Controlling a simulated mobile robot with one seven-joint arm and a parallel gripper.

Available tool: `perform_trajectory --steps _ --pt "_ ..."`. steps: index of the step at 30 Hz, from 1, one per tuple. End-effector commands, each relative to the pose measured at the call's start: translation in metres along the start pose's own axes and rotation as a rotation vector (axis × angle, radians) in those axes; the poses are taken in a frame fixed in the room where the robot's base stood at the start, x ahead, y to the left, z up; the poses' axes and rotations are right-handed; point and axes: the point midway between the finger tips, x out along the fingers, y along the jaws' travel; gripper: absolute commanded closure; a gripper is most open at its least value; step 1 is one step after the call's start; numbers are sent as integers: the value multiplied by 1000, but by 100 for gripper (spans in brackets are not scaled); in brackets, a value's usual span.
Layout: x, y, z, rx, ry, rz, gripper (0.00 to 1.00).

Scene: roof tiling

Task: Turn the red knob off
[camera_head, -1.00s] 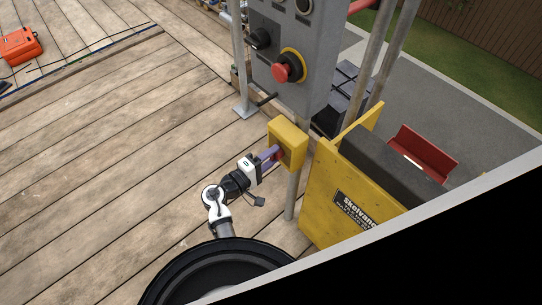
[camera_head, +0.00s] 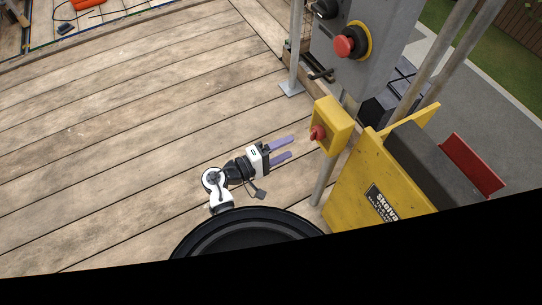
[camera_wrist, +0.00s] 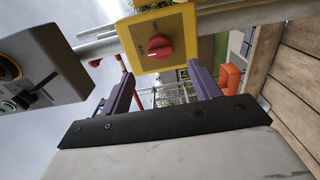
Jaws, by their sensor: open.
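The red knob (camera_head: 318,132) sits on the face of a yellow box (camera_head: 338,122) fixed to a metal post. In the wrist view the red knob (camera_wrist: 159,47) is on the yellow box (camera_wrist: 160,36), with small dark markings around it. My gripper (camera_head: 292,148) is open and empty, to the left of the knob and slightly below it, apart from it. In the wrist view the purple fingers of my gripper (camera_wrist: 160,82) are spread wide, with the knob above the gap between them.
A grey control panel (camera_head: 376,50) with a red mushroom button (camera_head: 346,46) on a yellow ring stands above the yellow box. A yellow panel (camera_head: 350,190) with a dark sign stands to the right. The plank deck (camera_head: 130,130) on the left is mostly clear.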

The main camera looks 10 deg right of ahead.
Motion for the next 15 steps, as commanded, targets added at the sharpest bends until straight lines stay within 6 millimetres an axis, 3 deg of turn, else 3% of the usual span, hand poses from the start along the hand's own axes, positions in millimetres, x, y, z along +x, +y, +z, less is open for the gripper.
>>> perform_trajectory --steps 6,15 --pt "-34 -1 0 1 1 0 38" --pt "-45 1 0 0 0 1 38"
